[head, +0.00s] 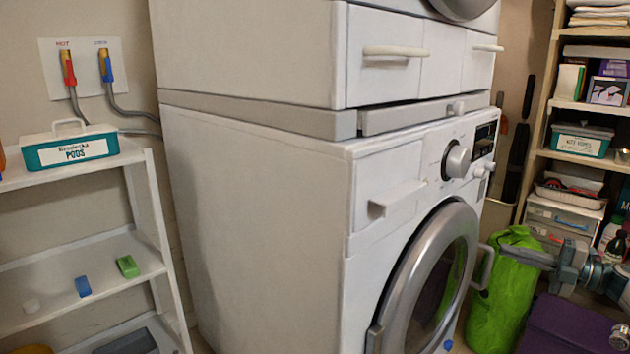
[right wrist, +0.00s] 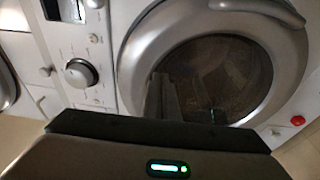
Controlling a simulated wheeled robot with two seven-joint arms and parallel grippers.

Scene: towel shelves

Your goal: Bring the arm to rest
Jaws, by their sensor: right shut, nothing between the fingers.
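My right arm (head: 615,275) comes in from the right edge of the head view. Its gripper (head: 510,252) points left, in front of a bright green bag and near the washer door's grey handle (head: 485,268). I cannot tell from here how wide the space to the handle is. The right gripper is shut and empty. In the right wrist view its dark fingers (right wrist: 165,98) show against the round washer door (right wrist: 265,45). My left gripper is not in view.
The washer (head: 260,220) fills the middle, with a second machine (head: 240,50) stacked above. The green bag (head: 505,295) and a purple box (head: 570,328) stand below my right arm. A stocked shelf (head: 535,100) is at right, a white shelf (head: 80,250) at left.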

